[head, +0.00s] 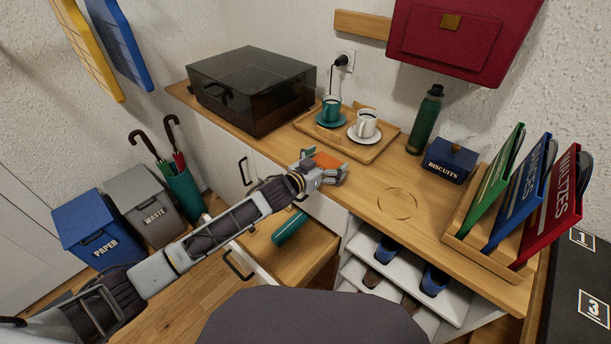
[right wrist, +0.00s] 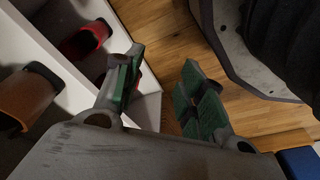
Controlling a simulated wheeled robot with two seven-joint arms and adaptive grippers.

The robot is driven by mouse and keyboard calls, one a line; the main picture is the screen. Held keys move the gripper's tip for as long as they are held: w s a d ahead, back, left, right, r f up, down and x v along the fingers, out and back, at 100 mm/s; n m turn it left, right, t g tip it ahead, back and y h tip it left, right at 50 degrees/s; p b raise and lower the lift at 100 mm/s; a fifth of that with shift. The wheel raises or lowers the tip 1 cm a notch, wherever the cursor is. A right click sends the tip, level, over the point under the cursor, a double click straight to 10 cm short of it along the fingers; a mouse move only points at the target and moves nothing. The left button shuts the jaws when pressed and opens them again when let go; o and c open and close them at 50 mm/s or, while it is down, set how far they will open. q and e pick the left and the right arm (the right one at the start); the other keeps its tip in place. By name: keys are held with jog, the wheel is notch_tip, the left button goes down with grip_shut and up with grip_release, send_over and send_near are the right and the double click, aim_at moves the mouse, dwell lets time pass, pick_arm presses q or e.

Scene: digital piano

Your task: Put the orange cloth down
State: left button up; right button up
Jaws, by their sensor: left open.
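The orange cloth (head: 329,160) lies on the wooden counter top (head: 375,203), in front of the tray. It looks flat, and its near part is hidden behind my left gripper. My left gripper (head: 341,175) is open at the counter's front edge, just on the near side of the cloth. I cannot tell whether it touches the cloth. My right gripper (right wrist: 160,68) is open and empty in the right wrist view, low beside the shoe shelves and over the wooden floor. It is not in the head view.
A wooden tray (head: 383,148) with two cups stands behind the cloth. A dark-lidded box (head: 250,85), green bottle (head: 425,120), biscuit tin (head: 450,162) and book rack (head: 487,238) also stand on the counter. Below my left arm, an open drawer (head: 262,250) holds a teal cylinder (head: 289,228).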

aim_at(326, 163)
pick_arm(q)
jog(key=shift+b, duration=0.4)
jog(key=shift+a, duration=0.1)
jog(key=shift+s+a, duration=0.1)
jog(key=shift+s, duration=0.15)
jog(key=shift+v, duration=0.85)
jog(key=shift+s+a+r+p, duration=0.15)
jog(key=shift+s+p, duration=0.1)
jog(key=shift+p, duration=0.05)
jog(key=shift+v, duration=1)
jog(key=shift+p+v, duration=0.3)
jog(key=shift+v, duration=0.45)
jog(key=v, duration=0.7)
jog(key=shift+s+p, duration=0.15)
jog(key=shift+p, duration=0.2)
pick_arm(e)
jog(key=shift+s+d+f, duration=0.25)
jog(key=shift+f, duration=0.4)
jog(key=shift+s+d+f, duration=0.25)
jog(key=shift+f, duration=0.4)
